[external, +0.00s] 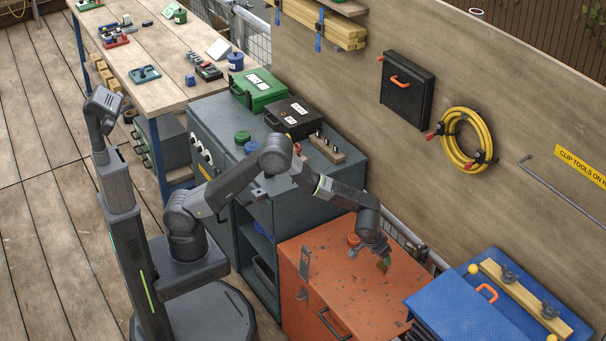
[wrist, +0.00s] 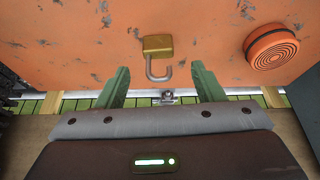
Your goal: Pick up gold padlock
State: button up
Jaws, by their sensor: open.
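The gold padlock (wrist: 157,44) lies on the scratched orange cabinet top (wrist: 70,40), its grey shackle pointing toward my gripper in the wrist view. My gripper (wrist: 160,70) is open and empty, with one green finger to each side of the shackle's line. The padlock's body shows just beyond the fingertips, between their lines, and I see no contact. In the external view my gripper (external: 370,250) hangs low over the right part of the orange cabinet (external: 325,255). The padlock is small and hard to make out there beside the fingers.
A round orange ringed disc (wrist: 271,47) lies right of the padlock. A grey rail (external: 405,235) and the plywood wall (external: 440,190) run behind the cabinet. A blue case (external: 450,310) stands at right. A grey cabinet (external: 330,170) with cases stands behind left.

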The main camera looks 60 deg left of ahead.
aim_at(383, 264)
jog(key=x, duration=0.4)
jog(key=shift+s+f, duration=0.15)
jog(key=shift+f, duration=0.35)
jog(key=shift+d+r, duration=0.1)
jog(key=c, duration=1.2)
